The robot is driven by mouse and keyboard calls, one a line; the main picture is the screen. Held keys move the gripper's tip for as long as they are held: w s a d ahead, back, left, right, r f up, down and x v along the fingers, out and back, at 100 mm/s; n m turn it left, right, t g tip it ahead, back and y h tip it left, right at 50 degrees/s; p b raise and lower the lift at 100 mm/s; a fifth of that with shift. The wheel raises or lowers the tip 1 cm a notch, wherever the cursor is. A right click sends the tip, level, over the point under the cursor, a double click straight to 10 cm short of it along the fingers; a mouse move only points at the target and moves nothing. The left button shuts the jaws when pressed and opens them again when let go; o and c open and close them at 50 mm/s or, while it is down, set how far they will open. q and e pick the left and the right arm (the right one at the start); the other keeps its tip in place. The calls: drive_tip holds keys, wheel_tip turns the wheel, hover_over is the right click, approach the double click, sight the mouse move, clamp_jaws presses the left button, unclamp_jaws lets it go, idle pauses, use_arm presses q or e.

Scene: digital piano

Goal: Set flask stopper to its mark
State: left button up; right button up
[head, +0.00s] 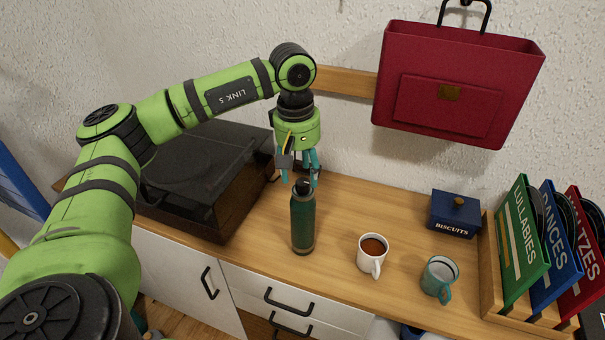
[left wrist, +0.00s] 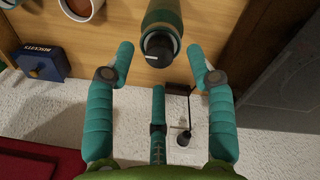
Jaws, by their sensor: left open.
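A dark green flask (head: 303,225) stands upright on the wooden cabinet top. Its black stopper (head: 303,188) is on its mouth. In the left wrist view the flask (left wrist: 163,18) comes in from the top, and the stopper (left wrist: 163,47) bears a small pale line. I cannot make out a matching mark on the flask. My left gripper (head: 300,178) points down just above and behind the stopper. In the left wrist view its teal fingers (left wrist: 161,58) are spread open on both sides of the stopper, with visible gaps. My right gripper is not in view.
A white mug of brown drink (head: 371,252) and a teal mug (head: 439,275) stand right of the flask. A blue biscuit box (head: 454,215) and record rack (head: 487,265) are farther right. A dark-lidded turntable (head: 205,175) is left. A red bag (head: 455,85) hangs on the wall.

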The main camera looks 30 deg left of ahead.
sight(303, 186)
use_arm(q)
drive_tip(key=shift+f, duration=1.35)
drive_tip(key=shift+d, duration=0.1)
clamp_jaws()
